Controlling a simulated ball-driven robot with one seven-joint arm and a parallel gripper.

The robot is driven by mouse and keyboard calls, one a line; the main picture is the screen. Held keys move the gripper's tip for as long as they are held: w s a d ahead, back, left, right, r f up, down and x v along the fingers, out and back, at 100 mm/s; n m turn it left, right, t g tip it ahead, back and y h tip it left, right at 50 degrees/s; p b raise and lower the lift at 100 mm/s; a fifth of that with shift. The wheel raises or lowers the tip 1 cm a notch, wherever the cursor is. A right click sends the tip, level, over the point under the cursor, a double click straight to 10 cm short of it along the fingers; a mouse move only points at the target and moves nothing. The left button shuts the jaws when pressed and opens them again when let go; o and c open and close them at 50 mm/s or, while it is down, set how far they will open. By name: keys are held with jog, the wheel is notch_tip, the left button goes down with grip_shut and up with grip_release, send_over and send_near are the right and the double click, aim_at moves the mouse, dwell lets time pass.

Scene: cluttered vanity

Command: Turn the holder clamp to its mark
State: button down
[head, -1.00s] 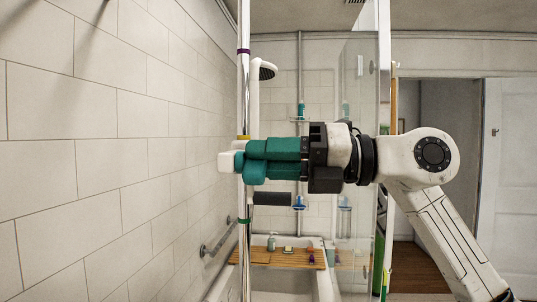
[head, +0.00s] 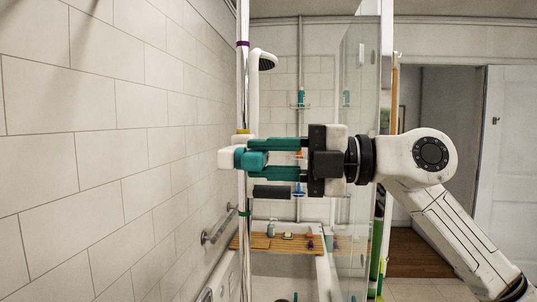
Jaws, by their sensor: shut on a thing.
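The holder clamp shows as a white block (head: 229,159) on the upright pole (head: 242,90) at centre left. My gripper (head: 254,158) comes in level from the right, with its teal fingers one above the other. Its fingertips are at the pole and are shut on the clamp. The fingers hide most of the clamp's right side. The pole carries a purple band (head: 242,44) high up, a yellow band (head: 243,131) just above the clamp and a green band (head: 244,213) below it. I cannot tell which is the clamp's mark.
A black bar (head: 271,192) sits just below my fingers. A tiled wall (head: 110,160) is close on the left, with a grab rail (head: 220,225). Behind are a shower head (head: 266,61), a glass screen (head: 357,100) and a bathtub with a wooden tray (head: 285,244).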

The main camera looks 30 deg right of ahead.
jog(key=shift+d, duration=0.1)
dwell(0.4)
jog(key=c, duration=0.9)
grip_release()
jog(key=shift+d, duration=0.1)
jog(key=b+v, duration=0.3)
jog(key=v, duration=0.7)
jog(key=shift+s+d, duration=0.2)
